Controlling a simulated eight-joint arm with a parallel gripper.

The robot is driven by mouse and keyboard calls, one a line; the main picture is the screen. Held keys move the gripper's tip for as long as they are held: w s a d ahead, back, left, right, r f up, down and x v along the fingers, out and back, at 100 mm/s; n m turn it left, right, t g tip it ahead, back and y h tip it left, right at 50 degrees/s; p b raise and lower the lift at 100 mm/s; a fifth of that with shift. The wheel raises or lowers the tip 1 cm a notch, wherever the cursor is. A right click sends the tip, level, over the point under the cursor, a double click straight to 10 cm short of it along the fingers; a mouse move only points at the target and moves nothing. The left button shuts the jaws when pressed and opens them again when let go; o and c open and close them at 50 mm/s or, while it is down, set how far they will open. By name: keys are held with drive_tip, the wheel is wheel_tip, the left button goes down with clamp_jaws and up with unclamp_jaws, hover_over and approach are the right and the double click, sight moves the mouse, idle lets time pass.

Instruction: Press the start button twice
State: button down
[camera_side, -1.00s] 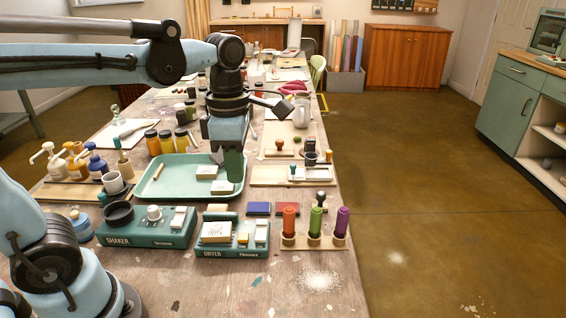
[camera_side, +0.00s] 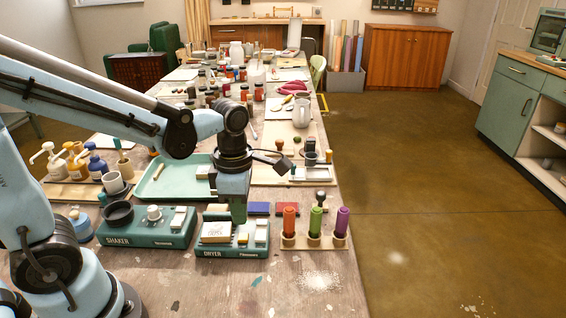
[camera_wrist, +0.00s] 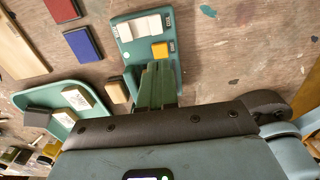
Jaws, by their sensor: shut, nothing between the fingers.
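The green dryer unit (camera_side: 232,253) stands at the near middle of the table in the side view. On it are a white block with a sketch (camera_side: 215,232), a small yellow button (camera_side: 243,239) and a white rocker (camera_side: 261,231). In the wrist view the dryer (camera_wrist: 125,36) shows its yellow button (camera_wrist: 160,50) and white rocker (camera_wrist: 140,26) just beyond my fingers. My gripper (camera_side: 239,221) is shut and empty, pointing down above the dryer's back edge, near the yellow button. It also shows in the wrist view (camera_wrist: 158,80). Button labels are too small to read.
The green shaker unit (camera_side: 148,240) stands left of the dryer. Orange, green and purple sticks (camera_side: 316,222) stand in a holder to the right. Red and blue pads (camera_side: 259,208) lie behind. A green tray (camera_side: 150,192) lies further back. The near tabletop is mostly clear.

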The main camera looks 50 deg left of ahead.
sight(243, 236)
drive_tip(key=shift+f, duration=2)
drive_tip(key=shift+f, duration=0.1)
drive_tip(key=shift+f, duration=0.9)
drive_tip(key=shift+r, duration=0.2)
wheel_tip(243, 236, up, 14)
